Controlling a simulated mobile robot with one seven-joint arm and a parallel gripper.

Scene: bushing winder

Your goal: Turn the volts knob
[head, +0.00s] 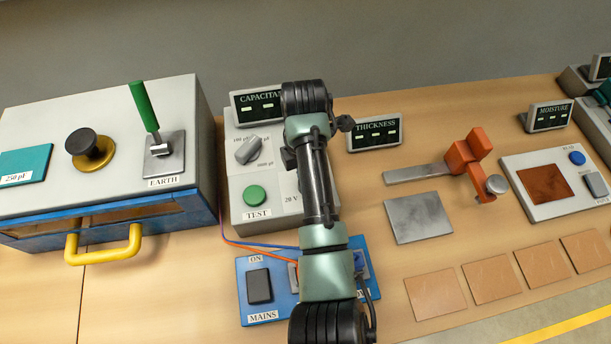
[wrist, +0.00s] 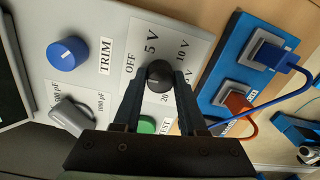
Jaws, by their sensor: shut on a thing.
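The volts knob (wrist: 160,74) is a round black knob on a pale panel plate (wrist: 172,37) marked OFF, 5 V, 10 V and 20 V in the wrist view. My gripper (wrist: 159,84) is shut on this knob, with one dark finger on each side of it. Which mark the knob points at is not clear. In the head view my arm hides the knob and the gripper; only part of the 20 V mark shows beside the arm.
On the same unit are a blue TRIM knob (wrist: 67,54), a grey selector knob (head: 248,150) and a green TEST button (head: 254,195). A blue mains box (head: 243,292) with plugs and cables stands in front. A grey and blue cabinet (head: 55,110) with a green lever stands left.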

